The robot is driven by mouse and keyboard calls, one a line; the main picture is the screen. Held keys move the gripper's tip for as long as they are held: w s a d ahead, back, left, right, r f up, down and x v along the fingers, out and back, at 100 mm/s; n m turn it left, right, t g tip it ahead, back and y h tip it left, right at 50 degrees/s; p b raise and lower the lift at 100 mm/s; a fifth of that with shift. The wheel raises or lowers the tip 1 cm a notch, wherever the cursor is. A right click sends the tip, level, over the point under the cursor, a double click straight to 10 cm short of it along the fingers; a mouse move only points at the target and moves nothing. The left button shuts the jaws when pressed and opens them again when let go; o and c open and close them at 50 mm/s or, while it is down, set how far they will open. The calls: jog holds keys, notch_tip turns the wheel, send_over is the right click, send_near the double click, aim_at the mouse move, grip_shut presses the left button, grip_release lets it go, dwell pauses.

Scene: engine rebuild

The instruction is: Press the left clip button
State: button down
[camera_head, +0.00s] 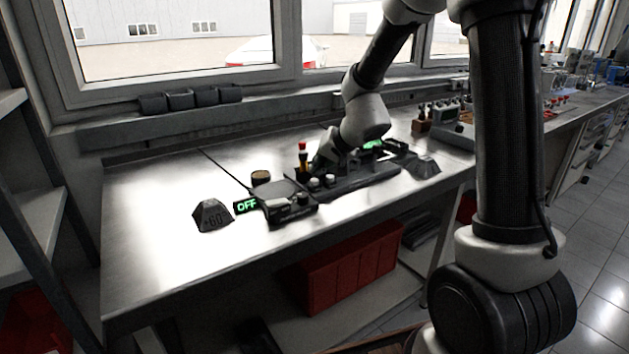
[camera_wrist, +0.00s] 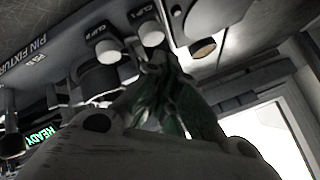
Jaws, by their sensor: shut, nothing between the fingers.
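The pin fixture (camera_head: 365,184) is a dark unit on the steel bench with two pale round buttons on its front. The left clip button (camera_head: 315,183) is the one at left in the head view. In the wrist view this white cap (camera_wrist: 150,34) is the upper right one, and the right clip button (camera_wrist: 107,51) is to its left. My gripper (camera_head: 322,166) is shut and empty, low over the fixture just behind the buttons. In the wrist view its dark fingers (camera_wrist: 152,68) end close to the left button's cap; I cannot tell whether they touch it.
A green READY display (camera_wrist: 42,136) is on the fixture. At left are a scale-like device (camera_head: 284,198) with an OFF display (camera_head: 246,206) and a dark "60" block (camera_head: 212,216). A red-topped post (camera_head: 302,153) stands close beside my gripper. The bench's left end is clear.

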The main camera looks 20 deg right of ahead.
jog(key=shift+f, duration=0.15)
jog(key=shift+f, duration=0.25)
jog(key=shift+f, duration=0.45)
dwell(0.6)
jog(key=shift+r, duration=0.9)
jog(key=shift+r, duration=2.5)
